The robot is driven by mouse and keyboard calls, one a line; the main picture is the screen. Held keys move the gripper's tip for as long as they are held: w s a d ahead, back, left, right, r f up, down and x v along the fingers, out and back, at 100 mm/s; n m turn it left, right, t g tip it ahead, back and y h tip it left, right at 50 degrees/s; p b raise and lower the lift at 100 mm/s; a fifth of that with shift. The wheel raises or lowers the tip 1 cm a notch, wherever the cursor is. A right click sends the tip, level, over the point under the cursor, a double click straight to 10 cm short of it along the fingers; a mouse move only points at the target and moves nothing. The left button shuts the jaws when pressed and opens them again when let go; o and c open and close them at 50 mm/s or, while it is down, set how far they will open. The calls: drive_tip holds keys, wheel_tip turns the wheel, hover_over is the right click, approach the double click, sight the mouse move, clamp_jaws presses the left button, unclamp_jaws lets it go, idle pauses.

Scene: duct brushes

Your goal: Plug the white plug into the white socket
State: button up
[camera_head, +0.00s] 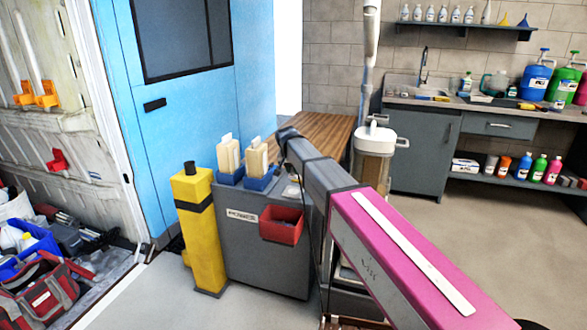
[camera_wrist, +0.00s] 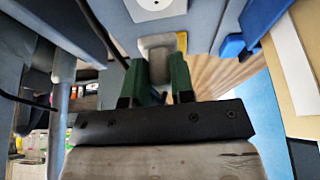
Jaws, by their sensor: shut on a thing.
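The white plug (camera_wrist: 157,50) is light grey-white in the wrist view and sits between the two green fingertips of my gripper (camera_wrist: 158,78). My gripper is shut on it. The white socket (camera_wrist: 155,5) shows at the top edge of the wrist view as a white plate with a dark-marked round face, partly cut off. The plug is just short of the socket in the picture, with a narrow gap of grey-blue surface between them. In the head view my arm reaches over the grey cabinet (camera_head: 262,262), and the plug and fingers cannot be made out.
The cabinet carries a red bin (camera_head: 282,224) and two blue holders with cream packs (camera_head: 229,156) on top. A yellow post (camera_head: 193,230) stands at its left. A wooden top (camera_head: 318,130) lies behind. A dark cable (camera_wrist: 92,30) runs at the left of the wrist view.

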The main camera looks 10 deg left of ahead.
drive_tip(key=shift+f, duration=0.1)
drive_tip(key=shift+f, duration=2.85)
drive_tip(key=shift+s, duration=0.2)
drive_tip(key=shift+f, duration=0.5)
idle(0.3)
drive_tip(key=o, duration=1)
drive_tip(key=shift+c, duration=0.2)
drive_tip(key=v, duration=1)
drive_tip(key=shift+r, duration=0.4)
drive_tip(key=shift+s, duration=0.1)
